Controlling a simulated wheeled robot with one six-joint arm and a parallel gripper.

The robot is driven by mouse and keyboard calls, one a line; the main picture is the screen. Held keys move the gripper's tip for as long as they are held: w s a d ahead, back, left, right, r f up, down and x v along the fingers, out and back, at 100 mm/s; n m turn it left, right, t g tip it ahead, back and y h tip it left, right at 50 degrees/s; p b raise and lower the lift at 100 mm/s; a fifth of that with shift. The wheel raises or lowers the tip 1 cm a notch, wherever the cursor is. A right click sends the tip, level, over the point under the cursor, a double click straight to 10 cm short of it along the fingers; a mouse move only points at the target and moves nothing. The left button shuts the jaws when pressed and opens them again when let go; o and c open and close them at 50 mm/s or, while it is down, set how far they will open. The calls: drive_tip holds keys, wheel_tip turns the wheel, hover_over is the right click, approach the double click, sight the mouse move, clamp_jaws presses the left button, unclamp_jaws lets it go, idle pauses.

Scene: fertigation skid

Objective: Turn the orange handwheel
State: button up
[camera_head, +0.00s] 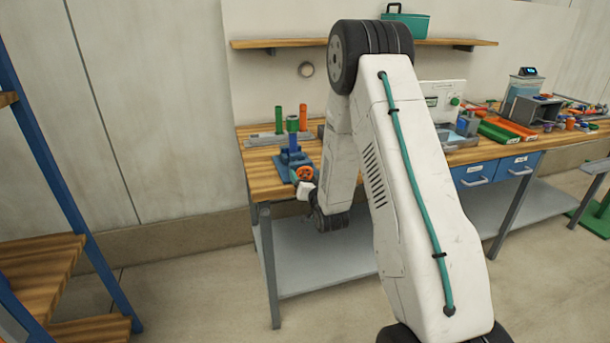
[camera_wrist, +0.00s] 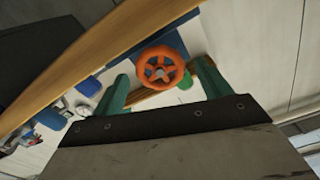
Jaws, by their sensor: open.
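The orange handwheel (camera_head: 304,173) is mounted on a blue valve body (camera_head: 288,155) at the left end of the workbench. In the wrist view the round, spoked handwheel (camera_wrist: 160,67) faces the camera. My gripper (camera_wrist: 162,82) is open, with one green finger to the left of the wheel and one to the right. The wheel appears between the fingertips in the picture; I cannot tell whether either finger touches it. In the head view my arm hides the fingers and part of the bench.
The wooden workbench (camera_head: 262,178) has green and orange cylinders (camera_head: 279,119) behind the valve. Tools, boxes and blue drawers (camera_head: 473,174) lie to the right of my arm. A blue-framed shelf unit (camera_head: 45,140) stands at left. The floor between is clear.

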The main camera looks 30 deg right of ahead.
drive_tip(key=shift+x, duration=1.3)
drive_tip(key=c, duration=1)
